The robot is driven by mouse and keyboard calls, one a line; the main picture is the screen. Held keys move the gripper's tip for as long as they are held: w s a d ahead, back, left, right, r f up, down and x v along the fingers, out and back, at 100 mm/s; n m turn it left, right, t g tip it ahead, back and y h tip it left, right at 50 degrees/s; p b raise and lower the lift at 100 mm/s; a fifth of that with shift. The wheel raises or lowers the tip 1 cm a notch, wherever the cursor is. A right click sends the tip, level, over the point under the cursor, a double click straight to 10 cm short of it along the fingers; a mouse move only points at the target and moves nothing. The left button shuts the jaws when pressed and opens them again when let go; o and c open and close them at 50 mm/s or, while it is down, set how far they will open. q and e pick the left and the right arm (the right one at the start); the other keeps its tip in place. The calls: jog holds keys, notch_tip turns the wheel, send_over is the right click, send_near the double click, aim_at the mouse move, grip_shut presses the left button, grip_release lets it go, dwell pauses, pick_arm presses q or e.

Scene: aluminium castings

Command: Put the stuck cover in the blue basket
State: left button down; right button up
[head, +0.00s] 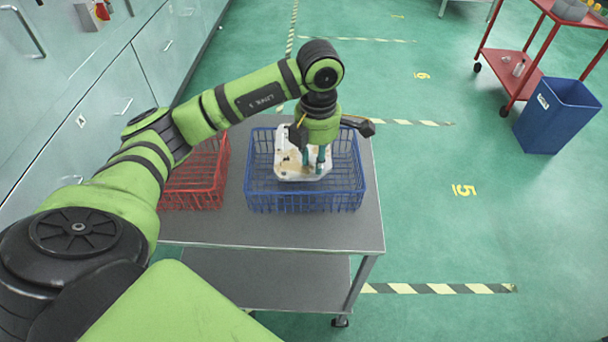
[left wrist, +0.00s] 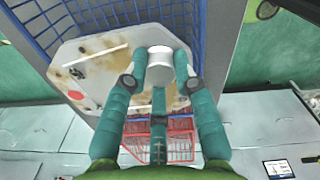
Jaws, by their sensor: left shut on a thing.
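The cover (head: 289,166) is a pale, flat casting with brown stains, within the outline of the blue basket (head: 262,202) on the table. In the left wrist view the cover (left wrist: 97,62) shows a red spot and a white round boss (left wrist: 160,58). My left gripper (head: 313,160) points down and is shut on the cover, its teal fingers on both sides of the boss in the left wrist view (left wrist: 160,72). Blue basket wires (left wrist: 75,17) show beside the cover. I cannot tell whether the cover touches the basket floor. My right gripper is not in view.
A red basket (head: 196,192) stands left of the blue one on the grey table (head: 290,232), partly behind my left arm. The table's front is bare. A blue bin (head: 555,120) and red trolley (head: 528,80) stand on the floor at right. Cabinets (head: 125,95) line the left.

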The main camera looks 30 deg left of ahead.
pick_arm(q)
notch_tip(320, 180, down, 6)
jog(key=shift+w+d+r+p, duration=0.15)
jog(key=shift+r+p, duration=0.1)
jog(key=shift+p, duration=0.6)
jog(key=shift+f, duration=0.3)
notch_tip(320, 180, down, 3)
jog(key=shift+f+p, duration=0.1)
jog(key=shift+p, duration=0.45)
jog(key=shift+f, duration=0.3)
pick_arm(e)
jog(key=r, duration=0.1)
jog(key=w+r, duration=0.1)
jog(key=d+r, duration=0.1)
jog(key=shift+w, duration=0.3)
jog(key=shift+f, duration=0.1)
pick_arm(q)
jog(key=shift+f, duration=0.15)
jog(key=c, duration=1.3)
grip_release()
jog(key=shift+o, duration=0.2)
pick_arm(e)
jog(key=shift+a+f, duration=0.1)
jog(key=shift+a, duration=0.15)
